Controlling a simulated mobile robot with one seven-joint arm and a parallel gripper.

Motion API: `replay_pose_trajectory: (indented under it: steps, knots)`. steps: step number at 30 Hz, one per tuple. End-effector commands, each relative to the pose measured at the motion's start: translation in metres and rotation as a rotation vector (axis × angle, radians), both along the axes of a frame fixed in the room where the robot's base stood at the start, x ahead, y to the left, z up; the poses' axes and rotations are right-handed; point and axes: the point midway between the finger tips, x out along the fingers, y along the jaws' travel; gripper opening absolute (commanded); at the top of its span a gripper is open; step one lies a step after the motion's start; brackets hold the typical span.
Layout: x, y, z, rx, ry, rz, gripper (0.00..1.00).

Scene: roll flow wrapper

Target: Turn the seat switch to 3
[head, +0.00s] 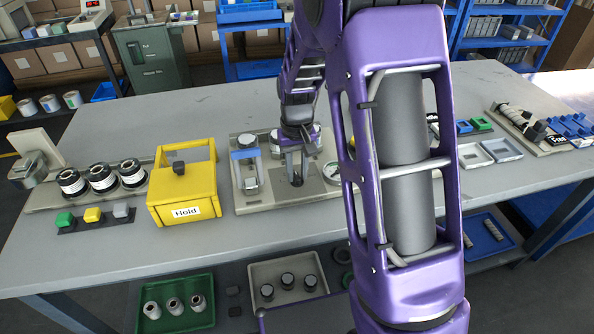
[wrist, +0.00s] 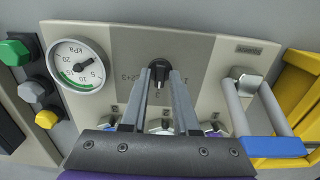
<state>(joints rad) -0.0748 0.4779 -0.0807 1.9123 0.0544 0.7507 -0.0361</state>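The seat switch is a small black knob (wrist: 159,70) on a grey-beige panel (wrist: 215,62), with printed marks around it that appear upside down in the wrist view. A "1" shows to its right; the mark to its left is too small to read surely. In the head view the dark knob (head: 297,180) is just below my fingertips. My gripper (wrist: 161,76) points at the knob with its two grey fingers apart, one on either side. I cannot tell whether they touch it. My gripper also shows in the head view (head: 293,164). Metal seats numbered 3, 2 and 1 are partly hidden behind my gripper.
A kPa gauge (wrist: 77,65) is left of the switch in the wrist view. A blue-handled clamp (wrist: 265,130) is right of it. A yellow "Hold" box (head: 185,190) stands left of the panel in the head view. The table front (head: 110,255) is clear.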

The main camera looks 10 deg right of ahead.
Motion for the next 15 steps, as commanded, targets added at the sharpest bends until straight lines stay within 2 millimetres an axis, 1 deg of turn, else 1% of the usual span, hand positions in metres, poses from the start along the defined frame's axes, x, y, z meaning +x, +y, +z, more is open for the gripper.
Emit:
replay_pose_trajectory:
  steps: [1,2,3,11,14,15]
  knots:
    - [0.000,0.000,0.000,0.000,0.000,0.000,0.40]
    - [0.000,0.000,0.000,0.000,0.001,0.000,0.45]
    - [0.000,0.000,0.000,0.000,0.001,0.000,0.46]
    - [-0.001,0.000,0.000,0.000,0.002,0.001,0.46]
    - [0.000,0.000,0.006,0.000,0.002,0.000,0.46]
    - [0.000,0.000,0.011,0.000,0.001,0.000,0.46]
